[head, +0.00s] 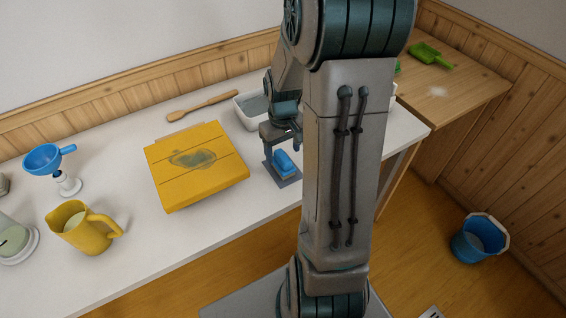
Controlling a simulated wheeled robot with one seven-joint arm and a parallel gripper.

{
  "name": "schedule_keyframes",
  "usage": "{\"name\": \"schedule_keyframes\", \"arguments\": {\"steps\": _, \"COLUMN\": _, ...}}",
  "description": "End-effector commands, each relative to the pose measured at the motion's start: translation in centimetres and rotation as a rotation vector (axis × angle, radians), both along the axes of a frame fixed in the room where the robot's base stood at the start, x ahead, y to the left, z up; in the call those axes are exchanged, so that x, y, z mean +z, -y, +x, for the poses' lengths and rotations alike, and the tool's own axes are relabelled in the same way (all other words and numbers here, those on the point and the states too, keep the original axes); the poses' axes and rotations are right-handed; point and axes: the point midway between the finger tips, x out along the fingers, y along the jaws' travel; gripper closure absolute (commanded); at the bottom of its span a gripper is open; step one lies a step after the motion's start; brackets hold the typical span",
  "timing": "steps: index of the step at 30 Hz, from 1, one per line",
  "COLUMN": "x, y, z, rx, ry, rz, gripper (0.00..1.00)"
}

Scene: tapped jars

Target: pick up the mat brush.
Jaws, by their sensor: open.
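A small blue block-shaped thing, which looks like the mat brush (283,162), lies on a dark grey pad (290,181) on the white table, right of the yellow board. My gripper (283,148) points down just above and around the back of the brush, with its fingers apart. I cannot tell whether the fingers touch the brush. My arm hides the table to the right of it.
A yellow board (215,180) with a grey-green wet patch lies left of the pad. A white tub (248,117) stands behind my gripper, beside a wooden spatula (203,106). A blue bucket (470,246) is on the floor.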

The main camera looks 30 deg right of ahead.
Motion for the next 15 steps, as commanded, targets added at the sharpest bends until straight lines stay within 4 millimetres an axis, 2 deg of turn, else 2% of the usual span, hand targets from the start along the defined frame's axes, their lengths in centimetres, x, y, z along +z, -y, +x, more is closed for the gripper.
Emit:
{"name": "schedule_keyframes", "arguments": {"steps": 6, "x": -3.3, "y": -0.4, "z": -0.6, "rx": 0.0, "ry": -0.005, "rz": 0.003, "gripper": 0.34}}
{"name": "schedule_keyframes", "arguments": {"steps": 10, "x": -4.4, "y": -0.4, "z": -0.6, "rx": 0.0, "ry": -0.002, "rz": 0.001, "gripper": 0.34}}
{"name": "schedule_keyframes", "arguments": {"steps": 15, "x": -4.5, "y": -0.4, "z": -0.5, "rx": 0.0, "ry": 0.0, "rz": 0.0, "gripper": 0.34}}
